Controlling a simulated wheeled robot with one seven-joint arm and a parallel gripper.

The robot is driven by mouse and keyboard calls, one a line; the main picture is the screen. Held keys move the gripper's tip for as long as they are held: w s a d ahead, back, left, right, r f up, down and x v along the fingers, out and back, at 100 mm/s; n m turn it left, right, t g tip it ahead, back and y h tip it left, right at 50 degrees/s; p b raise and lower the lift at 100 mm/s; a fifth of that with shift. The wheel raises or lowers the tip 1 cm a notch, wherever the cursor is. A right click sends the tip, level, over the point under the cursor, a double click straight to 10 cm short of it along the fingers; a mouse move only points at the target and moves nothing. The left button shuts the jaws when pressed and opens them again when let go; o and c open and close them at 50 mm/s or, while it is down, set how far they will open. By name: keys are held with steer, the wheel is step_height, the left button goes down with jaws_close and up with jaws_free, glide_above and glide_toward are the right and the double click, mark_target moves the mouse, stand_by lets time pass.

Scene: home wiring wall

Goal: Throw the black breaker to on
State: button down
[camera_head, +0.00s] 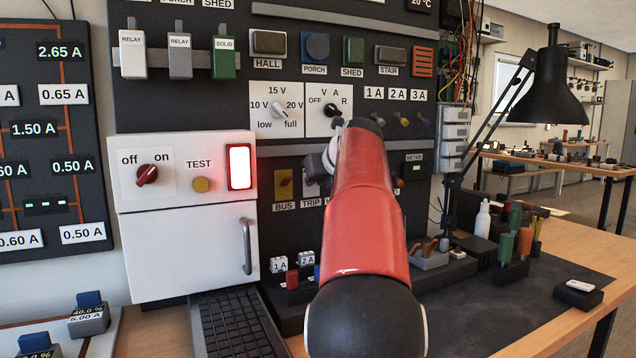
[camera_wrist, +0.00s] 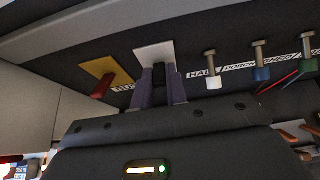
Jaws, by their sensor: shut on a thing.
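The black breaker (camera_wrist: 158,73) shows in the wrist view as a small dark lever on a white plate (camera_wrist: 151,50). My gripper (camera_wrist: 161,84) has its two fingers on either side of the lever and is shut on it. The fingers cover much of the lever, so I cannot tell whether it stands at on or off. In the head view my red arm hides the breaker and my fingertips.
Left of the breaker is a yellow plate with a red lever (camera_wrist: 102,75), labelled BUS in the head view (camera_head: 285,184). A white box with a lit red-framed lamp (camera_head: 240,167) is left of my arm.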

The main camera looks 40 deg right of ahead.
steer(key=shift+w+r+g, duration=0.15)
steer(key=shift+r+g, duration=0.1)
steer(key=shift+g, duration=0.25)
stand_by(0.4)
steer(key=c, duration=1.4)
jaws_free()
steer(key=shift+y, duration=0.3)
steer(key=v, duration=0.7)
steer(key=shift+s+r, duration=0.25)
steer(key=shift+r, duration=0.05)
